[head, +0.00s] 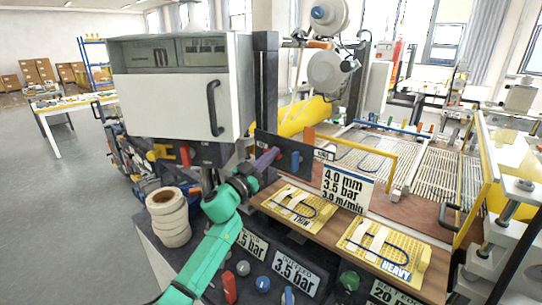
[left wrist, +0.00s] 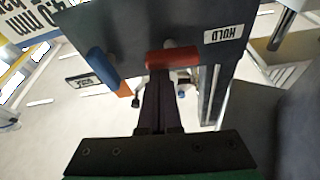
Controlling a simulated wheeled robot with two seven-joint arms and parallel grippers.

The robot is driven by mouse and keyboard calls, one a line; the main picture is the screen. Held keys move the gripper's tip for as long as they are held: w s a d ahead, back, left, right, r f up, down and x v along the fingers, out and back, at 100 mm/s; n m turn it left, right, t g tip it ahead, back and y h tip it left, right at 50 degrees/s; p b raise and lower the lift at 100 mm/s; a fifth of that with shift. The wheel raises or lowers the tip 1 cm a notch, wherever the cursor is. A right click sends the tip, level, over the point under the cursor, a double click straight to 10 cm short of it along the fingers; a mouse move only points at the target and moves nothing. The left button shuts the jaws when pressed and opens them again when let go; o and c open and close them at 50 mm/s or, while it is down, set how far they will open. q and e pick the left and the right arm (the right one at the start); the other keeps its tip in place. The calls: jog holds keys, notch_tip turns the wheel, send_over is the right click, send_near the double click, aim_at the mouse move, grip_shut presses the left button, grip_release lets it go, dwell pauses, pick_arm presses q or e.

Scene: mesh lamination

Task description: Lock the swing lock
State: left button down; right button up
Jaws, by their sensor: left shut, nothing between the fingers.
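A dark upright panel (head: 285,147) stands right of the white-doored cabinet. It carries a blue lever (head: 295,161) and, in the left wrist view, a blue lever (left wrist: 102,65) and a red lever (left wrist: 172,57). A label reading HOLD (left wrist: 225,33) shows upside down beside the red lever. I cannot tell for sure which part is the swing lock. My left gripper (head: 262,165) reaches the panel from the front left; in the left wrist view its fingers (left wrist: 160,78) are shut and empty, tips at the red lever. Contact is unclear. My right gripper is out of view.
The cabinet (head: 175,105) with a dark handle stands behind my left arm. Tape rolls (head: 168,215) stand at the left. Knobs (head: 262,284) line the front panel.

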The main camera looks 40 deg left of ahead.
pick_arm(q)
jog(key=shift+d+f+m+h+b, duration=0.15)
jog(key=shift+m+h+b, duration=0.4)
jog(key=shift+m, duration=0.85)
jog(key=shift+f+m+g+h+b, duration=0.3)
jog(key=shift+m+g+h+b, duration=0.3)
jog(key=shift+m, duration=1.35)
jog(key=shift+f+m+g+h+b, duration=0.35)
jog(key=shift+m+h, duration=0.35)
jog(key=shift+m, duration=1.2)
jog(key=shift+f+m+g+h+b, duration=0.3)
jog(key=shift+m+g+h, duration=0.3)
jog(key=shift+m, duration=1.35)
